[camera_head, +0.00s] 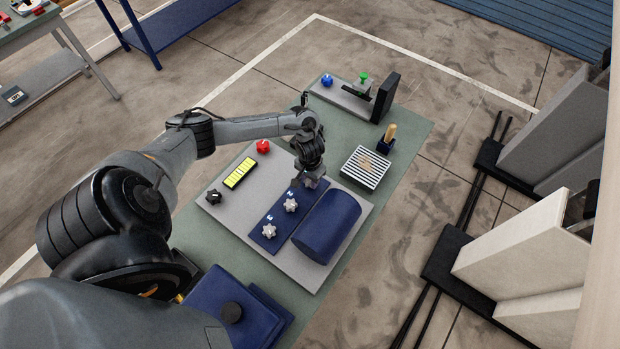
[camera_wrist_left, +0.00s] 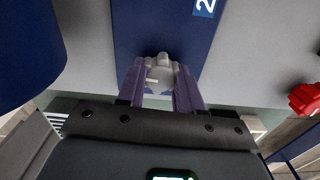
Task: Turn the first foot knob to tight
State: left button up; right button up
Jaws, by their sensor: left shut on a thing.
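A blue strip (camera_head: 262,238) on the grey board carries grey star-shaped foot knobs. Knob 2 (camera_head: 291,205) and knob 3 (camera_head: 269,231) show beside their white numbers. My left gripper (camera_head: 311,181) is at the far end of this strip and covers the first knob in the head view. In the left wrist view the first foot knob (camera_wrist_left: 161,72) is between the two fingers of my left gripper (camera_wrist_left: 160,88), which are shut on it. A small pointer or mark shows on the knob, but its setting cannot be read. My right gripper is not in view.
A blue cylinder (camera_head: 327,224) lies right beside the strip. A striped block (camera_head: 365,168) and a brush-like tool (camera_head: 388,138) stand to the right.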

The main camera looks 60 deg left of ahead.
pick_arm(q)
jog(key=shift+r+m+p, duration=0.15)
jog(key=shift+m+p, duration=0.4)
jog(key=shift+m, duration=0.45)
jog(key=m+p, duration=0.1)
jog(key=m, duration=0.1)
jog(key=shift+m, duration=0.3)
jog(key=m, duration=0.2)
jog(key=shift+m+p, duration=0.3)
jog(key=shift+m, duration=0.1)
jog(key=m, duration=0.3)
jog(key=shift+m, duration=0.3)
jog(key=m, duration=0.5)
jog(key=shift+f+b, duration=0.2)
jog(key=shift+b, duration=0.1)
jog(key=m+b, duration=0.1)
jog(key=m, duration=0.5)
jog(key=shift+r+b, duration=0.1)
jog(key=shift+b, duration=0.3)
jog(key=shift+m, duration=0.3)
jog(key=o, duration=1)
